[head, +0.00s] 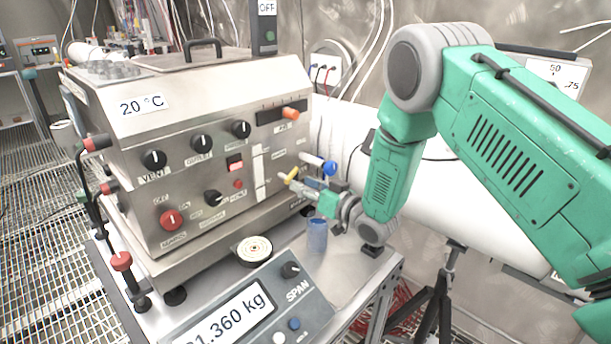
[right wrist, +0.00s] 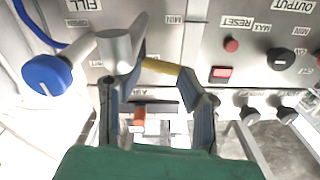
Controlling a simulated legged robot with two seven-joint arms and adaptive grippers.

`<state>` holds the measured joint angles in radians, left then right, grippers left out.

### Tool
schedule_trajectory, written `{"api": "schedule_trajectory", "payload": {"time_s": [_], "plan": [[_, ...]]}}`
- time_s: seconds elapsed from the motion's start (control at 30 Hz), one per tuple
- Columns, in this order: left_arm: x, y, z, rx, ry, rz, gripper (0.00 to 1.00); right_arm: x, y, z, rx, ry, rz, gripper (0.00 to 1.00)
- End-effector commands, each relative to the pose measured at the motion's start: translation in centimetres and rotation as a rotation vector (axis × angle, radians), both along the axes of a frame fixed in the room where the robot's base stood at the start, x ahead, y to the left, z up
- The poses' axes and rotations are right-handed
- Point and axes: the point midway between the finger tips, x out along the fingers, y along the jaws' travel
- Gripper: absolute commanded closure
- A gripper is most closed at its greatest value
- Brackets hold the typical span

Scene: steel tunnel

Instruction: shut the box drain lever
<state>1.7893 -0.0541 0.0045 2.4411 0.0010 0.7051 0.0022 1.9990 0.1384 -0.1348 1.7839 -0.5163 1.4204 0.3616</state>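The box (head: 210,165) is a steel unit with knobs and labels on its sloping front. A short yellow lever (head: 289,175) sticks out at the lower right of its front, and no drain label is readable beside it. My right gripper (head: 309,184) is at this lever. In the right wrist view, which appears upside down, the yellow lever (right wrist: 160,66) lies between the tips of my right gripper (right wrist: 160,75). The fingers stand apart, and I cannot tell whether they touch it. My left gripper is out of view.
A blue-handled valve (head: 329,168) is close to the right gripper and also shows in the wrist view (right wrist: 46,76). An orange lever (head: 290,113) is higher up the box. A blue cup (head: 317,235) and a scale (head: 255,300) stand below.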

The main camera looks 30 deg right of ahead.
Motion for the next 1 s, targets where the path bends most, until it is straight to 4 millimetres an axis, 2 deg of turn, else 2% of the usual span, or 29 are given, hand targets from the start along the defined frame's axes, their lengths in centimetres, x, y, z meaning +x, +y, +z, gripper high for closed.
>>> {"api": "schedule_trajectory", "payload": {"time_s": [0.4, 1.0], "plan": [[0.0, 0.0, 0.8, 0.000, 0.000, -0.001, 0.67, -2.2, 3.0, 0.8, 0.000, -0.009, 0.007, 0.67], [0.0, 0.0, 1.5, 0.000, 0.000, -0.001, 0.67, -5.1, 5.8, 0.8, 0.003, -0.012, 0.009, 0.67]]}}
